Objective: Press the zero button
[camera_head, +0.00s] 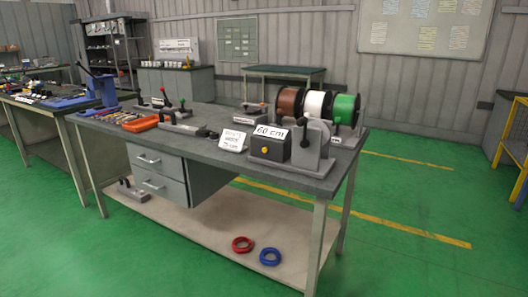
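A dark box (256,147) with a white "60 cm" sign (271,131) stands near the right end of the grey workbench. A round yellow button (265,150) is on its front face. I cannot read any zero mark on it, and no other button is clear to see. Neither of my grippers is in view.
A grey crank unit (314,147) stands right beside the box, with brown, white and green spools (314,104) behind. A white sign card (233,140) is to its left. Tools and an orange tray (140,124) lie further left. Green floor (420,215) at right is clear.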

